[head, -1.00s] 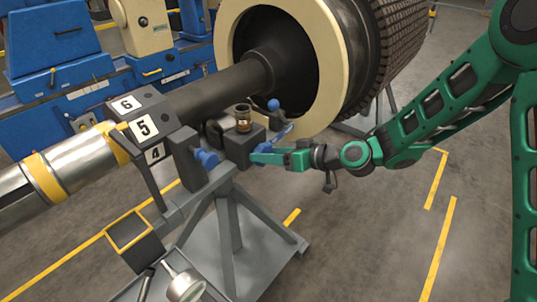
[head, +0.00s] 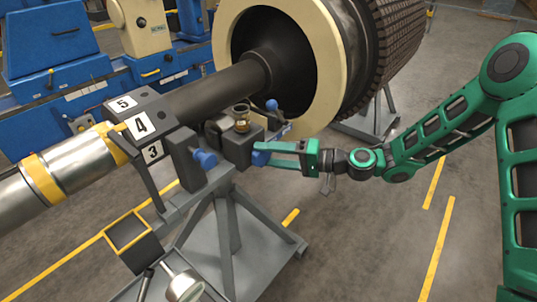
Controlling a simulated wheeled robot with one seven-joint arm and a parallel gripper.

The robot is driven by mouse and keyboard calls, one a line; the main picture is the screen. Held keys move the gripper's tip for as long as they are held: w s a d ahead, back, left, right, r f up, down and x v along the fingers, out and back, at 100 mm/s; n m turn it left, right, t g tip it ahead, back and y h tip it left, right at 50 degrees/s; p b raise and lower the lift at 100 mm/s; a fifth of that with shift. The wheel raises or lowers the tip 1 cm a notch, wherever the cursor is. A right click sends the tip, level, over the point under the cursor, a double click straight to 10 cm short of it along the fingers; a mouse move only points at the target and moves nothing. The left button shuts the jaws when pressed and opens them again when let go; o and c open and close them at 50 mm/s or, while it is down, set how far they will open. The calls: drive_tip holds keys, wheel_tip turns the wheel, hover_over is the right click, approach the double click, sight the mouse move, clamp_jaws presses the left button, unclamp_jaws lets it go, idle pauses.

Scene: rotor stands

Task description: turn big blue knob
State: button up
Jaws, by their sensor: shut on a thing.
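A blue knob (head: 260,156) sits at the right side of the dark block on the grey stand. My gripper (head: 268,154) reaches it from the right and is shut on it, with the green fingers partly covering it. Another blue knob (head: 205,159) sticks out of the grey block to the left, apart from my gripper. A numbered dark collar (head: 160,111) on the shaft shows 5, 4 and 3, with 4 facing the camera.
A small blue ball lever (head: 272,105) and a brass cup (head: 242,117) stand just above my gripper. The large rotor (head: 327,70) is close behind. The grey stand (head: 230,235) is below; open floor lies to the right.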

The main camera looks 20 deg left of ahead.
drive_tip(key=shift+w+d+f+m, duration=0.15)
drive_tip(key=shift+w+d+m, duration=0.1)
drive_tip(key=shift+w+m, duration=0.3)
drive_tip(key=shift+s+m, duration=0.1)
drive_tip(key=shift+m, duration=0.15)
drive_tip(key=o, duration=0.9)
drive_tip(key=shift+o, duration=0.8)
drive_tip(key=shift+s+a+y, duration=0.1)
drive_tip(key=shift+s+y, duration=0.1)
drive_tip(key=shift+y, duration=0.1)
drive_tip(key=d, duration=1.1)
drive_tip(key=shift+r, duration=0.35)
